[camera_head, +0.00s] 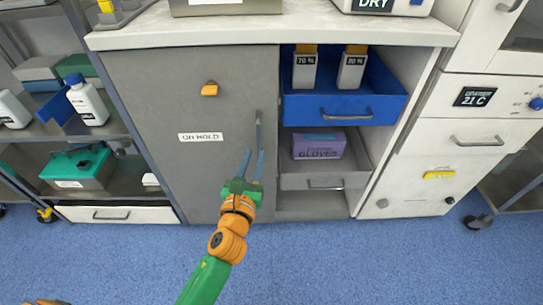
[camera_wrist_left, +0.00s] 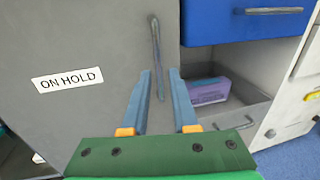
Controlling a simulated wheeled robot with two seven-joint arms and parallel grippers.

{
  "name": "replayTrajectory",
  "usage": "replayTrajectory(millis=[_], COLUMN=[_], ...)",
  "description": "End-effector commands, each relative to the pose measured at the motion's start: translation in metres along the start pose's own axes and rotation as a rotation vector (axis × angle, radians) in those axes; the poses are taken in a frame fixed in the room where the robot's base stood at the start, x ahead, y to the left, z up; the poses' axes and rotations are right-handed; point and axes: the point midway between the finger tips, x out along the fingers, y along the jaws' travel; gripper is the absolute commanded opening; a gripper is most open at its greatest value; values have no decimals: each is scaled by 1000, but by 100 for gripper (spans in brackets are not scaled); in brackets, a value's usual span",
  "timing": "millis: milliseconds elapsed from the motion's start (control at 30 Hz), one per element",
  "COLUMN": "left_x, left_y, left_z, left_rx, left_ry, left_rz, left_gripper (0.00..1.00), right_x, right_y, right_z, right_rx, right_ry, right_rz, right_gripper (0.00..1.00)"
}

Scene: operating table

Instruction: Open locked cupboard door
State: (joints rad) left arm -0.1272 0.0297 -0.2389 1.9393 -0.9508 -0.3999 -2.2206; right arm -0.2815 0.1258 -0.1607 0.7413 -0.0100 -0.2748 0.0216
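The grey cupboard door (camera_head: 160,150) appears shut and carries an "ON HOLD" label (camera_head: 200,137). An orange latch or knob (camera_head: 210,90) sits high on it. A thin vertical handle (camera_head: 259,130) is near its right edge; the handle also shows in the left wrist view (camera_wrist_left: 157,55). My left gripper (camera_head: 254,153) is open just below the handle in the head view.
Right of the door are an open blue drawer (camera_head: 345,108) with two bottles and a lower grey drawer with a purple gloves box (camera_head: 318,144). A white cabinet (camera_head: 460,150) stands at the right, a shelf with bottles (camera_head: 87,100) at the left. Blue floor (camera_head: 330,260) in front is clear.

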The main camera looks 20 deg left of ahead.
Motion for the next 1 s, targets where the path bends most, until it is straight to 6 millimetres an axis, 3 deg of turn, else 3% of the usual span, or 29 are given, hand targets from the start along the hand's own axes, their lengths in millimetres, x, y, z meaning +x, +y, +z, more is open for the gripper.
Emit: replayTrajectory(millis=[400,733,767,867,1000], left_x=[62,68,68,68,68], left_y=[0,0,0,0,0], left_z=[5,5,5,5,5], left_rx=[11,9,9,9,9], left_ry=[-6,-3,-3,-3,-3], left_rz=[2,1,1,1,1], left_gripper=[27,27,24,0,0], right_x=[4,3,3,3,3], right_y=[-7,-8,-8,-8,-8], right_z=[-11,-13,-13,-13,-13], right_rx=[1,2,1,2,2], right_ry=[3,4,4,4,4], right_rz=[-10,-11,-11,-11,-11], right_gripper=[50,50,50,50,50])
